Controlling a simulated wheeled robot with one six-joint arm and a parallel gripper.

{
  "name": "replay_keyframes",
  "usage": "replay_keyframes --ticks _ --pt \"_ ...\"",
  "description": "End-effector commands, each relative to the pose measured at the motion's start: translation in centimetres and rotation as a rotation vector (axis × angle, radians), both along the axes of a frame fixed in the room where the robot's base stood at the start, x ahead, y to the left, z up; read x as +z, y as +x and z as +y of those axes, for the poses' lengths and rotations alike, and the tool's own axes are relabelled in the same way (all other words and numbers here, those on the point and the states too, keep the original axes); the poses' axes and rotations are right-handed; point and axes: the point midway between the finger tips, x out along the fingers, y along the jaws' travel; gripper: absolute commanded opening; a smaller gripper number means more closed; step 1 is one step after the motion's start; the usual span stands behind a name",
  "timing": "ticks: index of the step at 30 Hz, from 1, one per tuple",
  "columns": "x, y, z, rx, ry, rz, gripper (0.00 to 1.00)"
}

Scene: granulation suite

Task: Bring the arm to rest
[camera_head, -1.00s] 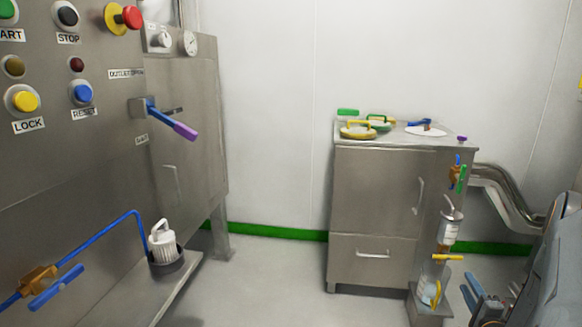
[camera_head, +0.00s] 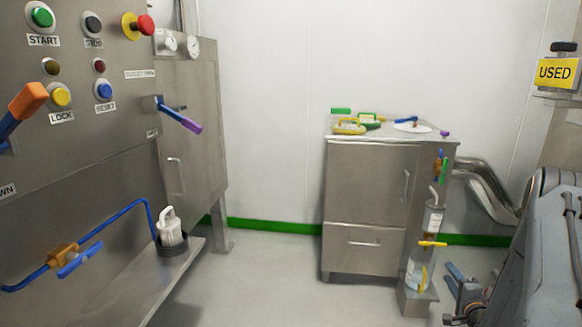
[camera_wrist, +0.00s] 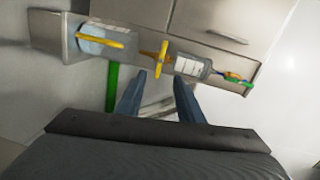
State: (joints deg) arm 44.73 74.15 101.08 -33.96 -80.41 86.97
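My gripper (camera_head: 463,272) is low at the right in the head view, at the end of my grey arm. It is right of the foot of the steel cabinet's side fittings. In the wrist view, the two blue-grey fingers of my gripper (camera_wrist: 159,77) are apart with nothing between them. Beyond them are a bottle with a white label (camera_wrist: 190,65), a yellow valve handle (camera_wrist: 154,62) and a clear vessel with a yellow handle (camera_wrist: 92,42). They look apart from the fingers, though the exact gap cannot be told.
A steel cabinet (camera_head: 368,190) stands ahead, with yellow and green handled items on top. A bent steel pipe (camera_head: 485,180) leaves its right side. A control panel (camera_head: 75,130) with levers fills the left. A yellow USED sign (camera_head: 556,72) is upper right. Floor (camera_head: 270,275) between is clear.

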Motion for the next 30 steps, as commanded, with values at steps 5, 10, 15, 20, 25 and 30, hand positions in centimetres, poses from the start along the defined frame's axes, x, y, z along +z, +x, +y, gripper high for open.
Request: replay_keyframes --ticks 5,10,15,20,25,30 --pt "1.6 2.8 2.8 0.042 -0.075 0.089 0.34" --pt "3.7 5.7 7.0 0.101 -0.178 0.205 0.34" --pt "7.0 8.5 14.6 0.212 -0.339 0.374 0.34" --pt "10.3 8.6 23.0 0.347 -0.503 0.537 0.34" --pt "13.6 5.8 32.1 0.517 -0.669 0.689 0.34" --pt "16.6 0.2 40.6 0.717 -0.83 0.82 0.34"
